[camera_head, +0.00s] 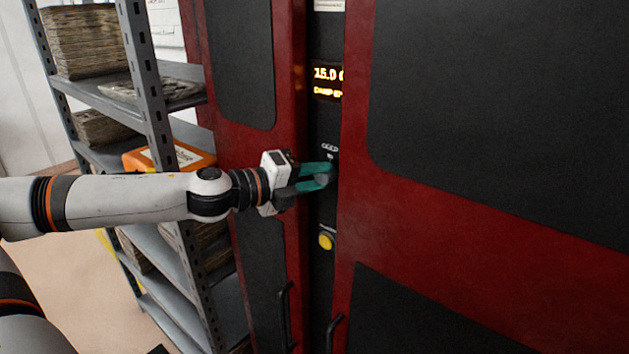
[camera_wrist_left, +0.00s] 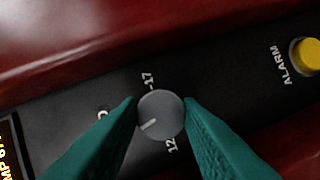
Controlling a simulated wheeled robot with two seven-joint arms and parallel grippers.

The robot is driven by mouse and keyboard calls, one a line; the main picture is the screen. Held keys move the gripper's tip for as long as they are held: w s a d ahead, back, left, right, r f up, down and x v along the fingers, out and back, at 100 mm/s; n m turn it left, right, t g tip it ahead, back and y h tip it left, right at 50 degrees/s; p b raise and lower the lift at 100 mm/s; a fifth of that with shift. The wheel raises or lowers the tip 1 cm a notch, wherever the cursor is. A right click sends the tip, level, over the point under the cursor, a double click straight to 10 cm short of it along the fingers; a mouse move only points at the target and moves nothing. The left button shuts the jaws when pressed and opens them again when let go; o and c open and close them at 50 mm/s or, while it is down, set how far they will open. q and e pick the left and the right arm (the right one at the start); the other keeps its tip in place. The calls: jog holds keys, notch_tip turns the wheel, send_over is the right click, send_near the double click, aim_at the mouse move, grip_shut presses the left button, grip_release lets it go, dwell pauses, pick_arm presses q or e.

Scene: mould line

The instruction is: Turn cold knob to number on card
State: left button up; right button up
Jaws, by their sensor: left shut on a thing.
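The cold knob (camera_wrist_left: 161,117) is a round grey dial on the black panel strip, with a white pointer line toward the lower left in the left wrist view. The print "-17" (camera_wrist_left: 148,82) is above it and "12" (camera_wrist_left: 171,146) below it; another label at its left is mostly hidden by a finger. My left gripper (camera_head: 327,173) has teal fingers shut on the knob, one on each side. In the head view the fingers largely hide the knob. A white card (camera_head: 328,5) shows at the top of the strip; its number is not readable. My right gripper is out of view.
Above the knob a lit display (camera_head: 327,80) reads about "15.0 C". Below it is a yellow button (camera_head: 326,241), labelled ALARM in the left wrist view (camera_wrist_left: 305,54). Red cabinet doors (camera_head: 480,210) flank the strip. A grey shelf rack (camera_head: 150,85) stands at the left.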

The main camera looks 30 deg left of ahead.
pick_arm(q)
jog(key=n+t+b, duration=0.1)
jog(key=n+b, duration=0.2)
jog(key=b, duration=0.1)
jog(key=n+t+b, duration=0.1)
jog(key=n+b, duration=0.3)
jog(key=b, duration=0.1)
jog(key=f+n+t+h+b, duration=0.1)
jog(key=n+b, duration=0.2)
jog(key=b, duration=0.2)
jog(key=shift+f+n, duration=0.1)
jog(key=shift+n, duration=0.2)
jog(key=shift+d+n+t+y+b, duration=0.1)
jog(key=shift+n+t+y+b, duration=0.15)
jog(key=shift+n+t+b, duration=0.7)
jog(key=shift+n+g+y+b, duration=0.1)
jog(key=shift+n+y+b, duration=0.3)
jog(key=shift+n, duration=1.15)
jog(key=o, duration=1)
jog(key=shift+r, duration=0.2)
jog(key=shift+c, duration=0.2)
